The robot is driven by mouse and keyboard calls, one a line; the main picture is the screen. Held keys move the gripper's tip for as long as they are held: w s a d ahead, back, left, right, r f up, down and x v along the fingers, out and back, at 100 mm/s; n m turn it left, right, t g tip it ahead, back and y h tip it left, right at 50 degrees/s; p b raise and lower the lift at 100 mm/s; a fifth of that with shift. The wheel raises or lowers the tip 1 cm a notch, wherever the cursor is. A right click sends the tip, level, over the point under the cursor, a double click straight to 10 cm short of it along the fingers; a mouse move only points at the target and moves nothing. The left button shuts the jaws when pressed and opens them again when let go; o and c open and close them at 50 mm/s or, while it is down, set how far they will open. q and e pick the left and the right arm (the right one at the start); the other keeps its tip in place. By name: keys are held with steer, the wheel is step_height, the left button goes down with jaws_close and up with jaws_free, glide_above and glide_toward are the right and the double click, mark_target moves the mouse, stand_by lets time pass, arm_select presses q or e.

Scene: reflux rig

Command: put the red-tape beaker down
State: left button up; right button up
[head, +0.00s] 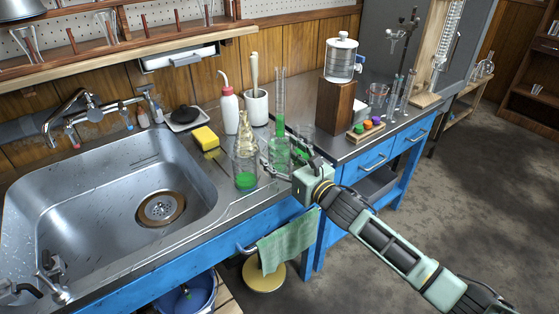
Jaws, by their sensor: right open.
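My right gripper (280,152) is open at the counter's front edge, beside the tall graduated cylinder with green liquid (280,110). A clear glass beaker (305,131) stands just behind it, partly hidden by the gripper; I cannot make out red tape on it. Another beaker (377,94) with a reddish tint stands farther right, apart from the gripper. A beaker with green liquid (246,176) stands left of the gripper, with a flask seen behind it. What looks like part of my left gripper (48,283) shows at the lower left, over the sink's edge.
The steel sink (110,190) fills the left. A wash bottle (229,108), a mortar (256,107) and a yellow sponge (205,138) stand behind the glassware. A wooden block with a water tank (341,60) and a rack of coloured stoppers (366,128) are to the right.

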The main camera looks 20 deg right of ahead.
steer(key=shift+w+a, duration=0.2)
steer(key=shift+w, duration=0.3)
steer(key=c, duration=1.4)
